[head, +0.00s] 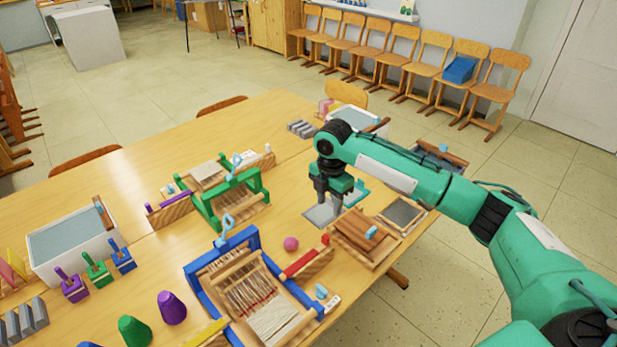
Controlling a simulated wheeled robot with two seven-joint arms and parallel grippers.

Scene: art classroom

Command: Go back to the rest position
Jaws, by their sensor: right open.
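My right arm, green with black joints, reaches in from the right edge over the wooden table (120,200). My right gripper (325,205) points down over the right part of the table, above a small grey flat plate (318,216). It is open, and I see nothing held in it. Whether the fingertips touch the plate is hard to tell. My left gripper and arm are out of view.
A blue-framed loom (222,250) and a green-framed loom (232,200) stand left of my right gripper. A wooden tray (362,238) and a grey-topped frame (403,213) lie close to its right. A white bin (70,262) stands far left. Chairs (403,48) line the back wall.

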